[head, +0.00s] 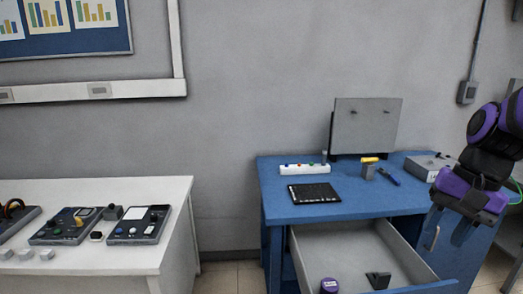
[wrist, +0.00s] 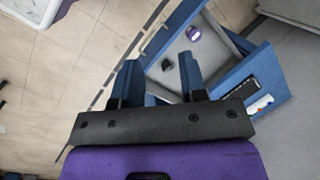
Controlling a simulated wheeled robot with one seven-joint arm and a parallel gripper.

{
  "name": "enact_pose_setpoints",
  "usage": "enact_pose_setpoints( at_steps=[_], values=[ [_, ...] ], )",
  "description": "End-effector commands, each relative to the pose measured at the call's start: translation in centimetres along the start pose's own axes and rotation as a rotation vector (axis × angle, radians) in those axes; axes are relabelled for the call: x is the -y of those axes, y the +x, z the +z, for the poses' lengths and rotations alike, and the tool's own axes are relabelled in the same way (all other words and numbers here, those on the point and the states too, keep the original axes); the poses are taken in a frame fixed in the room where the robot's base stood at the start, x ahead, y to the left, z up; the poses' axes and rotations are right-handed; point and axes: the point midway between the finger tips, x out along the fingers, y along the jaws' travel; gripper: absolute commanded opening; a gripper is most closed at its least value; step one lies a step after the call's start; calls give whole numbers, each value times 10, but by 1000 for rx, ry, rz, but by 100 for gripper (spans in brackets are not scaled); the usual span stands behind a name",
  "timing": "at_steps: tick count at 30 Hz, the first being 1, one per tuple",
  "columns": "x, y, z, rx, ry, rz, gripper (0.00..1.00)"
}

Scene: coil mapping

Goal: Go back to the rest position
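My gripper (head: 447,229) hangs at the right of the head view, in front of the blue desk's right side. Its two blue fingers stand apart with nothing between them. In the wrist view my gripper (wrist: 158,75) also shows open and empty, above the open drawer. The blue desk (head: 350,205) has its drawer (head: 345,255) pulled out.
On the desk are a white strip with coloured knobs (head: 304,169), a black pad (head: 313,193), an upright grey panel (head: 366,125), a yellow-handled tool (head: 370,160) and a grey box (head: 428,166). A white table (head: 110,260) with several devices stands left. Floor shows between them.

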Motion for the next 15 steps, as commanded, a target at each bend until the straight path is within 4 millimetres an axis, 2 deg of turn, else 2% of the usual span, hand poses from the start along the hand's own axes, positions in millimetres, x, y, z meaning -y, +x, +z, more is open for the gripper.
enact_pose_setpoints(
  at_steps=[6, 15],
  values=[
    [2, -31, 32, -197, -243, 43, 39],
    [-5, -65, 69, -444, -527, 94, 39]
  ],
)
